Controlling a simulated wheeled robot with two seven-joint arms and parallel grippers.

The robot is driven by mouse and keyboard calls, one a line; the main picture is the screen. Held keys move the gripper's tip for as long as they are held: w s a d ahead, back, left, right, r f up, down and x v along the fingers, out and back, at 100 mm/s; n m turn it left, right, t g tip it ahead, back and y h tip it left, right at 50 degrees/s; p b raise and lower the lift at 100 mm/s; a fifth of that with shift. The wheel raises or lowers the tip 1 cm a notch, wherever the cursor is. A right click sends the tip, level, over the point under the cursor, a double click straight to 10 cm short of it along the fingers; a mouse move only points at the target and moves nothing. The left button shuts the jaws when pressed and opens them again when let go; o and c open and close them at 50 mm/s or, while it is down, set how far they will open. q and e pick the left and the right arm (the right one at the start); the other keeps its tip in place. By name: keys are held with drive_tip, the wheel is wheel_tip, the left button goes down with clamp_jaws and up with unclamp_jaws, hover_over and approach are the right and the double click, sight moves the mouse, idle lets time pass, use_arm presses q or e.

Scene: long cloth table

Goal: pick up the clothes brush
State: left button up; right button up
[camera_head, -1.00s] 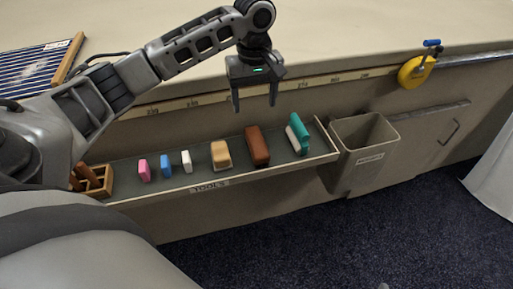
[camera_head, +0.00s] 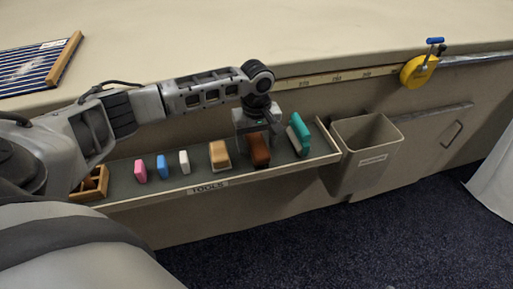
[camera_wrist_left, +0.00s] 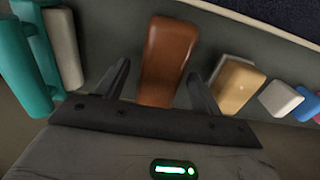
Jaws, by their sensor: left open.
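The brown, rounded block that I take to be the clothes brush (camera_head: 259,153) lies in the tool tray, between a tan block and a teal-handled tool. My left gripper (camera_head: 258,140) is right over it, pointing down, and partly hides it in the head view. In the left wrist view the brown brush (camera_wrist_left: 167,55) shows between the two open fingers of the left gripper (camera_wrist_left: 160,74), one on each side with gaps. Its underside is hidden. My right gripper is not in view.
The tray (camera_head: 210,188) hangs along the table front. The tan block (camera_head: 219,154) and the teal tool (camera_head: 300,135) flank the brush closely. White, blue and pink blocks lie further left. A bin (camera_head: 365,150) stands at the tray's right end. A yellow clamped tool (camera_head: 418,72) is on the table edge.

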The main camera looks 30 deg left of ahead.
sight(256, 140)
use_arm(q)
drive_tip(key=shift+f, duration=0.15)
drive_tip(key=c, duration=1.1)
drive_tip(key=shift+r, duration=0.55)
wheel_tip(256, 140, up, 3)
drive_tip(key=shift+f+p, duration=0.2)
drive_tip(key=shift+p, duration=0.25)
drive_tip(key=s+a+r+p, duration=0.1)
drive_tip(key=s+r, duration=0.2)
drive_tip(key=s, duration=0.1)
drive_tip(key=s+r, duration=0.3)
drive_tip(key=s, duration=0.2)
drive_tip(key=s+a+r+p, duration=0.1)
drive_tip(key=s+r, duration=0.2)
drive_tip(key=s, duration=0.1)
drive_tip(key=shift+s+a+r+p, duration=0.15)
drive_tip(key=shift+s+a+p, duration=0.15)
drive_tip(key=shift+s+a, duration=0.05)
